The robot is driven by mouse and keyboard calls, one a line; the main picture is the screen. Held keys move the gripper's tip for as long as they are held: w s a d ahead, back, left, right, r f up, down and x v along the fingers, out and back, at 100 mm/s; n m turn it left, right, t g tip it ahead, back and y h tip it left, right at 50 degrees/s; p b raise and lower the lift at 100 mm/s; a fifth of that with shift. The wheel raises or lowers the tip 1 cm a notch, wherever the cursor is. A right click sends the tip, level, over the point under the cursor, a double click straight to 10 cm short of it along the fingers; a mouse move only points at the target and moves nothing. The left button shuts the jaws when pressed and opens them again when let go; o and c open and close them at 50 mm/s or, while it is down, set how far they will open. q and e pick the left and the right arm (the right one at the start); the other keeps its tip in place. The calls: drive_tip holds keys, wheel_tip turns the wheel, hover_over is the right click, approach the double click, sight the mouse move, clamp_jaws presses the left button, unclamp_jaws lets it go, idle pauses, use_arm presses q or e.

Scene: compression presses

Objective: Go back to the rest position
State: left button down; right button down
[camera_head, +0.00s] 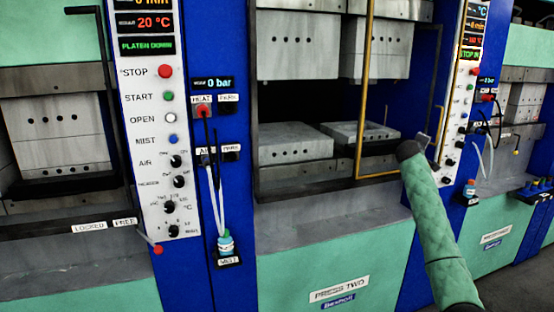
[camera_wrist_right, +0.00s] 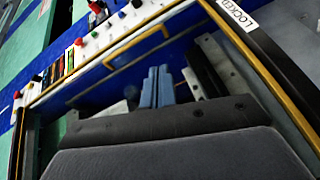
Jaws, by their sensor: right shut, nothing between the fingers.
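My right arm (camera_head: 437,225), in a green sleeve, reaches up from the lower right in the head view. Its dark wrist end is in front of the right side of the middle press (camera_head: 340,289), labelled PRESS TWO. The right gripper (camera_head: 426,140) is small and partly hidden there. In the right wrist view its two bluish fingers (camera_wrist_right: 157,86) are together with nothing between them. A yellow-edged frame (camera_wrist_right: 262,82) and a LOCKED label (camera_wrist_right: 238,15) show beyond the gripper. My left gripper is not in view.
A yellow bar (camera_head: 364,90) stands upright before the middle press opening. Lower blocks (camera_head: 296,146) and upper blocks (camera_head: 291,45) are apart. A control panel (camera_head: 160,120) with buttons and knobs is left; another panel (camera_head: 463,90) is close to my right gripper.

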drive_tip(key=s+a+r+m+y, duration=0.3)
drive_tip(key=s+a+r+m, duration=0.25)
drive_tip(key=s+a, duration=0.4)
drive_tip(key=s+a+f+y, duration=0.2)
drive_tip(key=s+a+f, duration=0.2)
drive_tip(key=a+f, duration=0.25)
drive_tip(key=s+a+f+g+y, duration=0.1)
drive_tip(key=s+a+f+y, duration=0.1)
drive_tip(key=s+a+f, duration=0.45)
drive_tip(key=s+a+f+y, duration=0.1)
drive_tip(key=a+f, duration=0.3)
drive_tip(key=f, duration=0.5)
drive_tip(key=s+a+f+g+y, duration=0.1)
drive_tip(key=s+a+f, duration=0.2)
drive_tip(key=s+f, duration=0.45)
drive_tip(key=s+a+f+n+g+y, duration=0.15)
drive_tip(key=s+a+f, duration=0.25)
drive_tip(key=s+f, duration=0.4)
drive_tip(key=s+a+f+g+y, duration=0.1)
drive_tip(key=s+a+f+g, duration=0.15)
drive_tip(key=s+f, duration=0.55)
drive_tip(key=s+a+f+g, duration=0.2)
drive_tip(key=s+f, duration=0.9)
drive_tip(key=s, duration=0.4)
drive_tip(key=s+a+f+g, duration=0.2)
drive_tip(key=s+f+g, duration=0.1)
drive_tip(key=s+f, duration=0.8)
drive_tip(key=s, duration=0.5)
drive_tip(key=shift+m, duration=0.4)
